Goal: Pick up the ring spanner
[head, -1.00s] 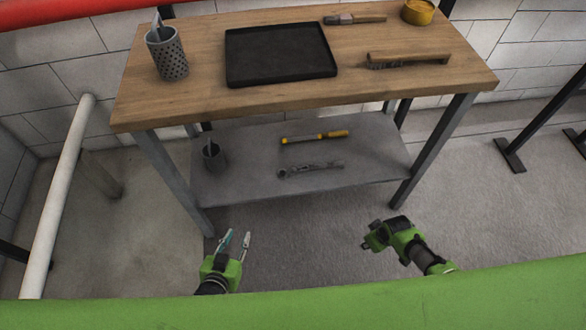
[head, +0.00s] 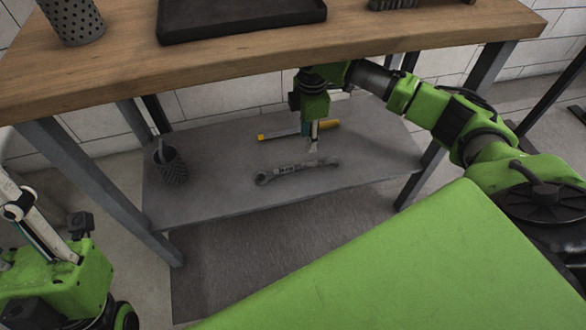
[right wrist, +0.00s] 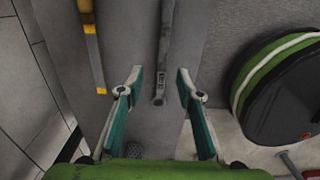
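The ring spanner (head: 297,170) is a grey metal tool lying flat on the lower shelf, with its ring end to the left. In the right wrist view the spanner (right wrist: 164,55) lies lengthwise between the two spread fingers, and its near end is visible. My right gripper (head: 313,142) points down over the shelf, just behind the spanner in the head view. In its wrist view this gripper (right wrist: 160,78) is open and empty. My left gripper (head: 40,230) is at the lower left, partly cut off, away from the shelf; its finger gap is not clear.
A yellow-handled tool (head: 325,125) lies behind the spanner, partly hidden by my right gripper. A perforated cup (head: 170,168) stands at the shelf's left end. The wooden tabletop (head: 230,60) is close above my right arm. Table legs (head: 95,185) flank the shelf.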

